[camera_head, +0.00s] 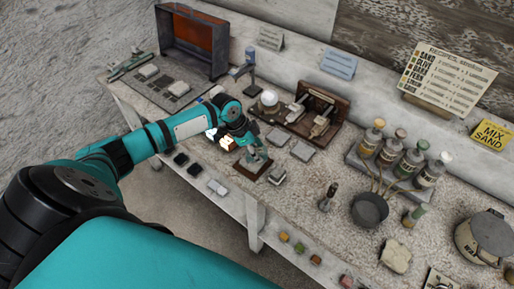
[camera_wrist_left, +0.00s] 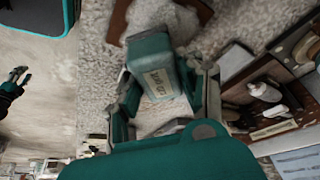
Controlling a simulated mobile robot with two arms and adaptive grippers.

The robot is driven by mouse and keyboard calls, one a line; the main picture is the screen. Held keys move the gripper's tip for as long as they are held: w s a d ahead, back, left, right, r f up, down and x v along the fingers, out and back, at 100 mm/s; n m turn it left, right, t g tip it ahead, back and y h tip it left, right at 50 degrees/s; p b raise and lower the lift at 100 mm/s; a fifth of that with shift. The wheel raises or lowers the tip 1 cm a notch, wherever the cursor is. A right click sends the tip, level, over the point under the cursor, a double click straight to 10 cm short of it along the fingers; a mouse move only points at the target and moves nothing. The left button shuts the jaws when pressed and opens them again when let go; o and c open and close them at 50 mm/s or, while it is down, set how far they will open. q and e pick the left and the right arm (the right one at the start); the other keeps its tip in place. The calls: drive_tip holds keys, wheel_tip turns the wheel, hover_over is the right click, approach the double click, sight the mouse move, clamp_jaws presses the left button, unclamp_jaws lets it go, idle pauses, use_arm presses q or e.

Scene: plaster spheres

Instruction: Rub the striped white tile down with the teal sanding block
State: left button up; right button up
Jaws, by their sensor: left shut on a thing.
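My left gripper (camera_head: 250,156) is shut on the teal sanding block (camera_wrist_left: 155,72), which carries a pale printed label in the left wrist view. The block sits between the fingers, just over a dark brown board (camera_head: 243,171) near the table's front edge. In the left wrist view a whitish piece beside the block (camera_wrist_left: 182,22) lies by the brown board (camera_wrist_left: 118,22); it may be the striped white tile, but its stripes cannot be made out. I cannot tell whether block and tile touch. My right gripper (camera_wrist_left: 17,76) appears small at the left wrist view's left edge, fingers apart.
Grey blocks (camera_head: 302,150) lie right of the board. Behind stands a wooden rack (camera_head: 325,108) with tools. Several bottles (camera_head: 390,147) and a dark pan (camera_head: 369,209) stand to the right. An orange-lined box (camera_head: 194,35) is at back left. Small dark pieces (camera_head: 181,159) sit along the front.

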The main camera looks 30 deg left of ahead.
use_arm(q)
drive_tip(key=shift+r+p, duration=0.5)
drive_tip(key=shift+r, duration=0.4)
wheel_tip(320, 180, up, 4)
drive_tip(key=p, duration=0.4)
drive_tip(key=shift+r, duration=0.1)
